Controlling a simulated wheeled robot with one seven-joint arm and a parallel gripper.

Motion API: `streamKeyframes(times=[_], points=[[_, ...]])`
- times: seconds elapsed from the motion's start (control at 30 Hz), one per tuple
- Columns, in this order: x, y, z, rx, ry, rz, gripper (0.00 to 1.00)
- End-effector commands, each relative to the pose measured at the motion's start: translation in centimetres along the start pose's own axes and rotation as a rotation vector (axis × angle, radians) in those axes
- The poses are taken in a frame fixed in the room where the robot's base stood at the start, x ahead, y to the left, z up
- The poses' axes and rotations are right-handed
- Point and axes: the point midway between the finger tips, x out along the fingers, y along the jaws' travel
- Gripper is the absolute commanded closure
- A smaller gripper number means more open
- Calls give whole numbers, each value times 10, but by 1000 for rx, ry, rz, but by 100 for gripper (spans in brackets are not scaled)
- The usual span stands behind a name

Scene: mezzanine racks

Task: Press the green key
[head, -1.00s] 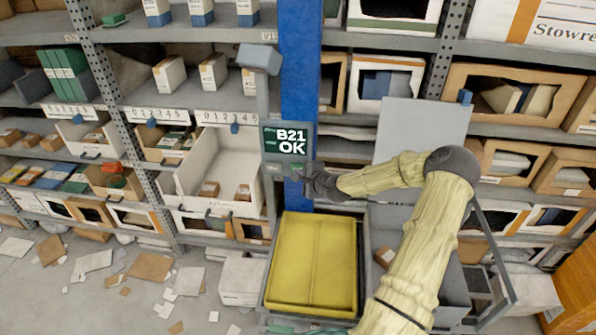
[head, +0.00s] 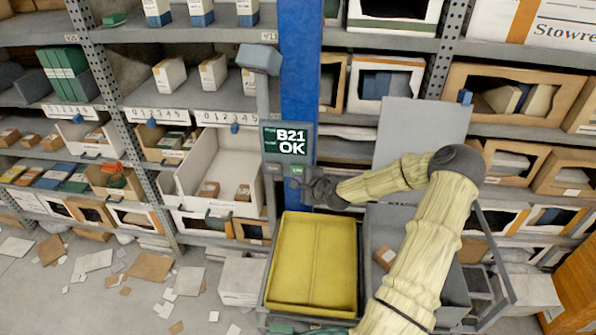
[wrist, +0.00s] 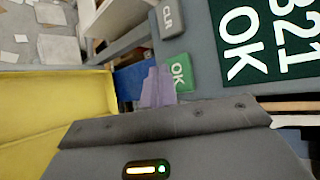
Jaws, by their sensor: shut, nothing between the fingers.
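The green key (head: 297,172), marked OK, is at the lower right of the grey keypad panel under a dark screen (head: 285,140) reading "B21 OK". In the wrist view the green key (wrist: 180,72) stands beside a grey CLR key (wrist: 167,20). My gripper (head: 296,184) is shut and empty, just below the green key in the head view.
A blue post (head: 300,90) rises behind the panel. A yellow tray (head: 312,265) stands below it, with grey bins to its right. Shelves with boxes (head: 215,165) fill both sides. Torn cardboard and paper (head: 150,266) litter the floor at left.

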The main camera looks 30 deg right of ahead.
Motion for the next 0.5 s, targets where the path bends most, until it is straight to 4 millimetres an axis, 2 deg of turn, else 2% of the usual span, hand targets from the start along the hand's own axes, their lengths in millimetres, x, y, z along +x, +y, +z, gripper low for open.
streamKeyframes(times=[0.5], points=[[-28, 20, 20, -1, 1, 0, 100]])
